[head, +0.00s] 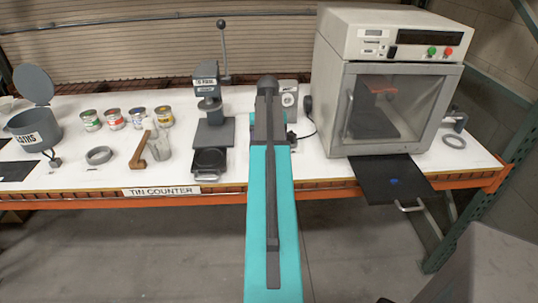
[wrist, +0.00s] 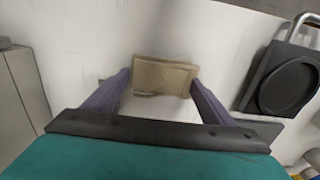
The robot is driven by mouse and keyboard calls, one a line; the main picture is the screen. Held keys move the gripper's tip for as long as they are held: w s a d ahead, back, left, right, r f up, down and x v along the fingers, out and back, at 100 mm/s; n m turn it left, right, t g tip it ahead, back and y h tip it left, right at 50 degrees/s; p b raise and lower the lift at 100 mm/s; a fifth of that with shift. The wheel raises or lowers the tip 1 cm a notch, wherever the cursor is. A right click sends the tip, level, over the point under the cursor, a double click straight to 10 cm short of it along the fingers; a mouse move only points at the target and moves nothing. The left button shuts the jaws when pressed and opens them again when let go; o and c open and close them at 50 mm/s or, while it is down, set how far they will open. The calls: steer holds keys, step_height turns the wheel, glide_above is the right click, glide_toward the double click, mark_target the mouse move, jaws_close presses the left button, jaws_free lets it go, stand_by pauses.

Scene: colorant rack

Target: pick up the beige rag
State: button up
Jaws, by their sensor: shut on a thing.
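The beige rag (wrist: 165,76) shows in the wrist view as a folded, roughly rectangular pad over the white counter top. My gripper (wrist: 161,80) is shut on it, with one dark purple finger at its left edge and one at its right edge. I cannot tell whether the rag touches the counter or is lifted off it. In the head view my teal arm reaches over the counter and hides the rag and the gripper's fingers.
The tin press (head: 210,100) stands left of my arm; its black tray (wrist: 283,78) is at right in the wrist view. A glass-fronted oven-like machine (head: 395,80) stands right, its black flap (head: 390,180) jutting past the counter edge. Several small tins (head: 115,119) stand left.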

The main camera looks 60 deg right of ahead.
steer(key=shift+r, duration=0.15)
steer(key=shift+r+p, duration=1.5)
steer(key=shift+r, duration=0.3)
steer(key=s+a+r+p, duration=0.1)
steer(key=s+a+p, duration=0.3)
steer(key=s+a, duration=0.5)
steer(key=a, duration=0.3)
steer(key=shift+s+a, duration=0.25)
steer(key=shift+a, duration=0.15)
